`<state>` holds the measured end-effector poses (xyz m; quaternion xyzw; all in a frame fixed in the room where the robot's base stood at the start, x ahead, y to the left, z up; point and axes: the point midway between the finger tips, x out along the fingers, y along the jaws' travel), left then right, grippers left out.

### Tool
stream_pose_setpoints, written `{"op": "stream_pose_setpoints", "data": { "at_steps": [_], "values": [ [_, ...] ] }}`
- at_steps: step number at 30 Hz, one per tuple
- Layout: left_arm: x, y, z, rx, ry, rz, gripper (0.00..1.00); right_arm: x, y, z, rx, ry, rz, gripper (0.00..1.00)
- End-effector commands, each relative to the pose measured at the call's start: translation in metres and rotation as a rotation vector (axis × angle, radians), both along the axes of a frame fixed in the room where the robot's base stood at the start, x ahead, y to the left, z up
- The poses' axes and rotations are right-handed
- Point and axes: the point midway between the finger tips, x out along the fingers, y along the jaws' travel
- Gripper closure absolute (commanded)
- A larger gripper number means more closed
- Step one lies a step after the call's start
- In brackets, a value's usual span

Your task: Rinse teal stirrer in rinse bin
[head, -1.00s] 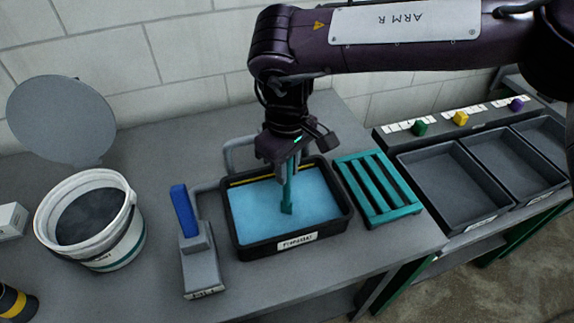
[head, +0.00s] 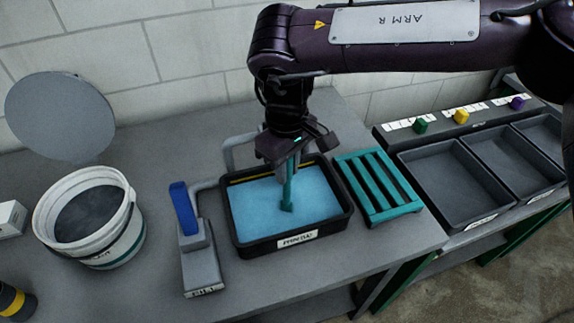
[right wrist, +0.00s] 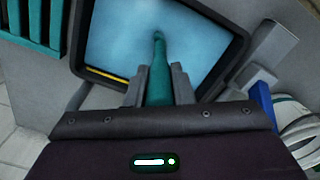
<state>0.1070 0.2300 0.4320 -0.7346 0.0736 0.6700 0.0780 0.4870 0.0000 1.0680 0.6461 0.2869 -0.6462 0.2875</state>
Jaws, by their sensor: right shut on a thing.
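The teal stirrer (head: 287,196) points down into the blue water of the black rinse bin (head: 347,213). My right gripper (head: 287,172) is shut on its upper part, above the bin. In the right wrist view the stirrer (right wrist: 158,75) runs out from between the fingers of the right gripper (right wrist: 158,90), and its far end is over or in the water. That view also shows the bin's dark rim (right wrist: 240,45). How deep the stirrer's tip sits is hard to tell. My left gripper is not in view.
A teal slatted rack (head: 377,188) stands right of the bin. A grey fixture with a blue lever (head: 183,208) stands left of it. A white bucket (head: 122,245) with a raised grey lid (head: 60,118) is farther left. Dark trays (head: 455,185) line the right side.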

Motion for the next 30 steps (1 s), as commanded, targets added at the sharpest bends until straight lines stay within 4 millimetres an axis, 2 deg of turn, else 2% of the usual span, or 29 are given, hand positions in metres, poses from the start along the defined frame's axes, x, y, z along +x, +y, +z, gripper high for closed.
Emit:
{"op": "stream_pose_setpoints", "data": {
  "at_steps": [17, 30],
  "values": [
    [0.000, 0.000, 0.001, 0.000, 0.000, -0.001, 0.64, -0.001, 0.000, 0.000, -0.001, 0.002, 0.002, 1.00],
    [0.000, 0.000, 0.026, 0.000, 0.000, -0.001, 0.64, 0.000, 0.000, 0.036, 0.001, 0.002, 0.000, 1.00]
  ]
}}
